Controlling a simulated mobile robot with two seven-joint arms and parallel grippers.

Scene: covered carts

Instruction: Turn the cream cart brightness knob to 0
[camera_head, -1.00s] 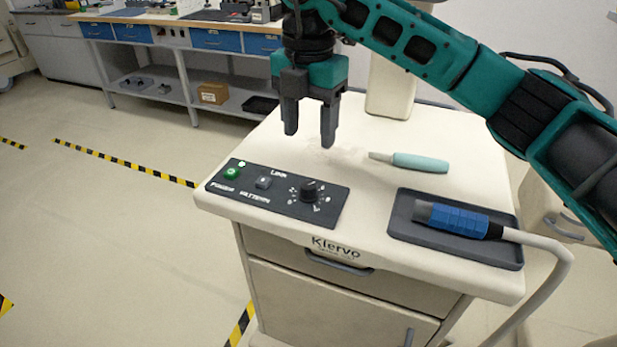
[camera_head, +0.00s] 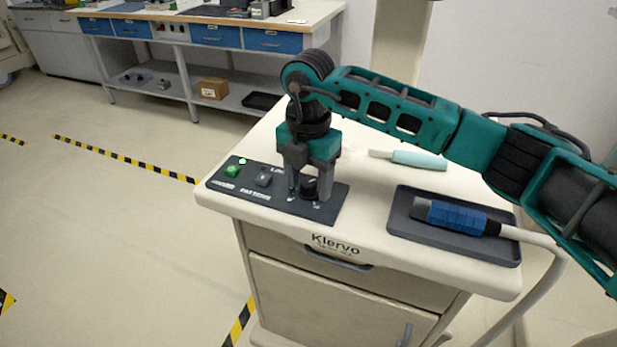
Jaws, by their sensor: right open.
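The cream cart (camera_head: 372,262) stands in front of me with a black control panel (camera_head: 246,198) at its front left. The panel carries a green lit button (camera_head: 232,171), a grey switch (camera_head: 264,178) and the round black brightness knob (camera_head: 311,187). My right gripper (camera_head: 306,196) points down over the knob with its jaws open. Its fingers appear to be on either side of the knob, close to the panel; I cannot tell whether they touch it. The gripper hides part of the dial marks, so the knob's setting cannot be read. My left gripper is not in view.
A dark tray (camera_head: 402,226) with a blue-gripped handpiece (camera_head: 455,217) and its cable lies on the cart's right. A pale teal pen-like tool (camera_head: 418,159) lies behind it. A workbench (camera_head: 190,50) stands at the back. The floor at left is clear.

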